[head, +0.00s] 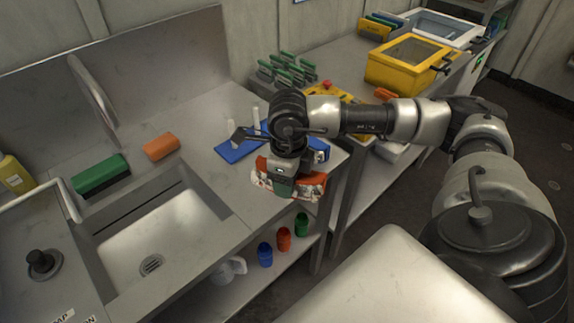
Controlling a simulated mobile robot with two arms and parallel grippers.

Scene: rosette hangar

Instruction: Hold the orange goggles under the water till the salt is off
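The orange goggles (314,186) have whitish crusty patches along their front and a greenish part in the middle. My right gripper (283,174) comes in from the right and is shut on them from above, its fingertips partly hidden. It holds them by the counter's front edge, to the right of the sink. The grey sink basin (185,228) is at the lower left with a drain in its floor. A curved grey metal piece, perhaps the tap (95,100), stands behind the sink. I see no running water. My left gripper is not in view.
A green block (101,176) and an orange block (161,146) lie behind the sink. A blue tray (236,150) sits behind my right gripper. Blue, red and green bottles (284,238) stand on the shelf below. A yellow case (402,66) is on the far bench.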

